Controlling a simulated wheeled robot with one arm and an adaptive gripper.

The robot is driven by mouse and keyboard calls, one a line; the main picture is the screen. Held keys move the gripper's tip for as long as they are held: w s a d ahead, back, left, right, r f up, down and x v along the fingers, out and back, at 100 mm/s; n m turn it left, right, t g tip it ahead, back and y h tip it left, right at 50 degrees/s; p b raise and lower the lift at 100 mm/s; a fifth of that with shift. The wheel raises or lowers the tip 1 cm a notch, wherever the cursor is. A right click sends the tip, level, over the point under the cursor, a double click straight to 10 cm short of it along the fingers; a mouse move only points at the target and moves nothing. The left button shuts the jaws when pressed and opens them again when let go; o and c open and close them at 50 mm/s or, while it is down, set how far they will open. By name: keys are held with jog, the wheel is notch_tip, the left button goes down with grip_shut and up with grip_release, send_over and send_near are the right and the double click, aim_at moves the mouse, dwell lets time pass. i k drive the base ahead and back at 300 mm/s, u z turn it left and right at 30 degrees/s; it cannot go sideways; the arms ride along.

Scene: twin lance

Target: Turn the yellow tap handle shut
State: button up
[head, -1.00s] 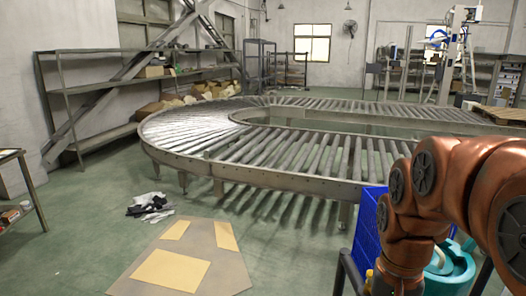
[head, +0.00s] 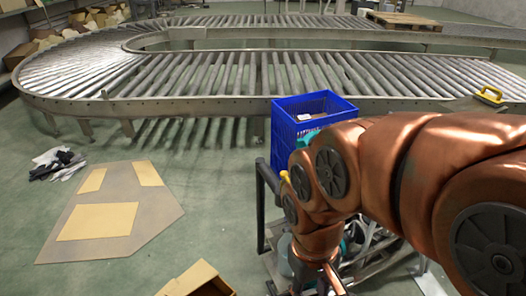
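My copper arm reaches in from the right edge of the head view and bends down near the middle. Its lower end runs to the bottom of the picture, and I cannot make out my gripper there. A small yellow piece (head: 285,176) shows at the left side of my arm, mostly hidden, and I cannot tell whether it is the tap handle. A yellow handle-shaped thing (head: 489,95) lies at the right on the conveyor side. No tap body is clearly visible.
A blue crate (head: 308,116) stands behind my arm, with a dark metal frame (head: 261,205) left of it. A roller conveyor (head: 190,75) curves across the back. A flat board (head: 110,212) and dark cloths (head: 57,163) lie left. An open cardboard box (head: 196,281) is at the bottom.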

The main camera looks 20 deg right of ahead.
aim_at(284, 174)
jog(key=k, duration=1.2)
jog(key=u, duration=0.5)
jog(key=i, duration=0.7)
jog(key=z, duration=0.25)
